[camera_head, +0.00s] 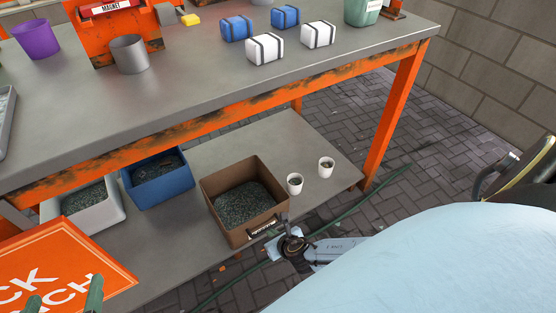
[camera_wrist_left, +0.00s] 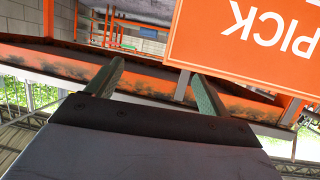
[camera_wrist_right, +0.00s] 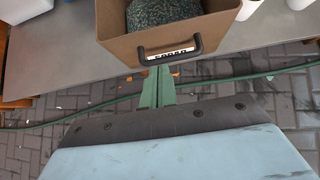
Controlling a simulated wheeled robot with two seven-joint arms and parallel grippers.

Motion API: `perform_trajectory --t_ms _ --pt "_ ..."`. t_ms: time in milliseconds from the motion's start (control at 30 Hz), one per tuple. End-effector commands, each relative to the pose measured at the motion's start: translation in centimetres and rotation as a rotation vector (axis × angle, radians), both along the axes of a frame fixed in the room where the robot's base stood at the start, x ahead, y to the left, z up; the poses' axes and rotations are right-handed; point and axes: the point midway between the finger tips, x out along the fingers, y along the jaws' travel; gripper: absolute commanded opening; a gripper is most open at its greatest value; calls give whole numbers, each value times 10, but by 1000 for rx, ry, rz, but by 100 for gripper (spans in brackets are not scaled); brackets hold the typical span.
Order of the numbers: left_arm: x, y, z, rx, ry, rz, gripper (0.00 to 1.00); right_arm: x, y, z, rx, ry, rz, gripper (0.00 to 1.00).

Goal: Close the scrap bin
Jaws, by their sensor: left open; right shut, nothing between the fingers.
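A brown open-topped bin (camera_head: 216,191) filled with dark green flakes stands on the lower shelf. Its front has a black handle and a small label that I cannot read; I cannot tell for sure that it is the scrap bin. It also shows in the right wrist view (camera_wrist_right: 115,24). My right gripper (camera_wrist_right: 158,70) is shut and empty, its fingertips just below the bin's handle (camera_wrist_right: 170,54). I cannot tell whether they touch. My left gripper (camera_wrist_left: 158,70) is open and empty, far to the left by the orange sign (camera_head: 60,262).
A blue bin (camera_head: 150,190) and a grey bin (camera_head: 95,217) stand left of the brown bin. Two white cups (camera_head: 295,184) stand to its right. The orange-edged bench top (camera_head: 200,95) is above. A green hose (camera_head: 340,222) lies on the brick floor.

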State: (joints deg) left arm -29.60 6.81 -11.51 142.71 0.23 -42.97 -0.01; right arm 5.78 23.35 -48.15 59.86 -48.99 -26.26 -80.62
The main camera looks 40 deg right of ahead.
Motion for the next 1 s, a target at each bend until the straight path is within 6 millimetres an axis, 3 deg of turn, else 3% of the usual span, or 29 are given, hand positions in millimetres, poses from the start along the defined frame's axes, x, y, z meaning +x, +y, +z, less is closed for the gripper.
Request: perform_trajectory --t_ms 300,500,700,1000 --pt "-34 20 -45 88 333 29 80 -16 2 16 0 0 0 0" --pt "-58 31 -63 129 502 44 80 -24 2 23 0 0 1 0" --pt "-72 37 -72 149 590 52 80 -29 2 26 0 0 0 0" --pt "-75 38 -74 153 606 53 80 -29 3 26 2 0 -2 0"
